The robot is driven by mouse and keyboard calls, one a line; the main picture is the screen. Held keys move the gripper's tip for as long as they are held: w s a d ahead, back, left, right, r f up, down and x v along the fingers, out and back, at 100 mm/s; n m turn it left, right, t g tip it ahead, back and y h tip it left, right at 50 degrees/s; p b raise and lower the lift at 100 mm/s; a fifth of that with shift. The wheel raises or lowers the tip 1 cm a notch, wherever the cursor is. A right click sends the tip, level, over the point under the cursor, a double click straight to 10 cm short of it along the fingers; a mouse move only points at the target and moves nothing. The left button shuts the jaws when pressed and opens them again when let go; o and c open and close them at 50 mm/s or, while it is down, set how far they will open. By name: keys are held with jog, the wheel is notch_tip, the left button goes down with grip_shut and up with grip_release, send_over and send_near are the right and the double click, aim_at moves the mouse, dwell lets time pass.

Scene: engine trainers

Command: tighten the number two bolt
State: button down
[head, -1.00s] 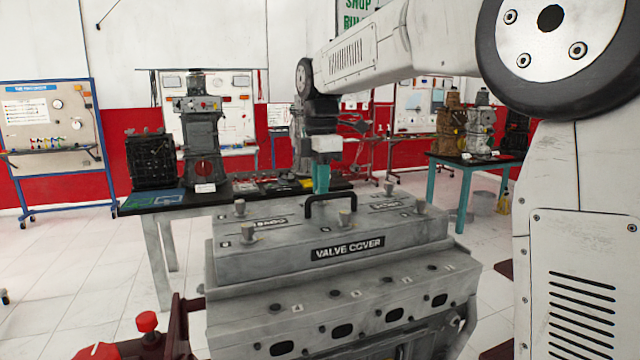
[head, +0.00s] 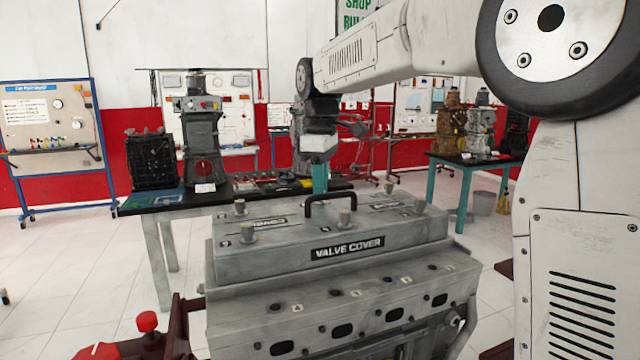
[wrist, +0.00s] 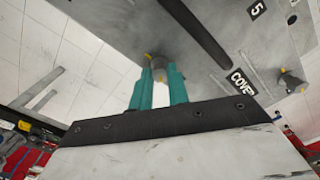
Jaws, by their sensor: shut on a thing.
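The grey valve cover (head: 290,262) sits on top of the engine block, with several light metal bolts standing up from it. My gripper (head: 319,180) points down at the cover's far side, behind the black handle (head: 330,198). In the wrist view its two teal fingers (wrist: 160,84) are shut on the head of a bolt (wrist: 157,66), one finger on each side. A small yellow mark shows beside that bolt's head. The number for the held bolt cannot be read. Its lower part is hidden by the fingers.
The handle rises close to my fingers. A black-topped bench (head: 150,203) with engine parts stands behind left, another bench (head: 465,160) behind right.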

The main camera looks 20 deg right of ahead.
jog(key=m, duration=1.4)
jog(key=shift+m, duration=0.4)
jog(key=m, duration=0.3)
jog(key=shift+m, duration=0.3)
jog(key=m, duration=0.3)
jog(key=shift+m, duration=0.3)
jog(key=m, duration=0.6)
jog(key=shift+m, duration=0.4)
jog(key=c, duration=1.3)
grip_release()
jog(key=shift+c, duration=0.2)
